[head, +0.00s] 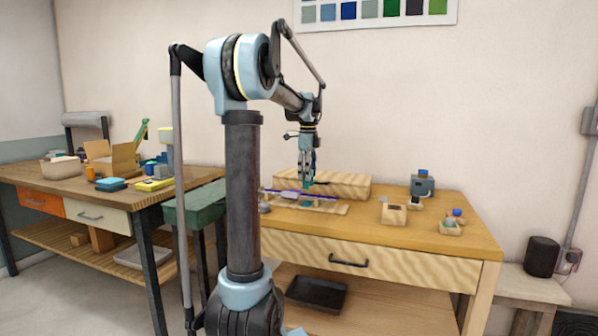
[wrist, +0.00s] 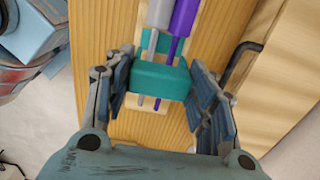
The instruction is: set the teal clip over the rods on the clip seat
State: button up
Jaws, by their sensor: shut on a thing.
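The teal clip (wrist: 160,82) is between the two fingers of my gripper (wrist: 161,75) in the wrist view, and my gripper is shut on it. A grey rod (wrist: 158,16) and a purple rod (wrist: 184,18) lie side by side. They run in under the clip, and their thin ends show on its near side. Whether the clip rests on its seat or hovers just above it I cannot tell. In the head view my gripper (head: 308,178) points straight down over the rods; the purple rod (head: 284,191) shows to its left.
A pale wooden board (head: 330,208) lies under the rods on the workbench (head: 415,232). A long wooden box (head: 345,184) stands close behind my gripper. A small wooden block (head: 394,214) and a grey device (head: 422,186) stand to the right.

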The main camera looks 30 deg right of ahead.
jog(key=shift+w+f, duration=0.2)
jog(key=shift+w, duration=0.1)
jog(key=shift+d+f, duration=0.1)
jog(key=shift+f, duration=2.6)
jog(key=shift+f, duration=0.5)
jog(key=o, duration=0.7)
jog(key=shift+o, duration=0.2)
jog(key=shift+r, duration=5.5)
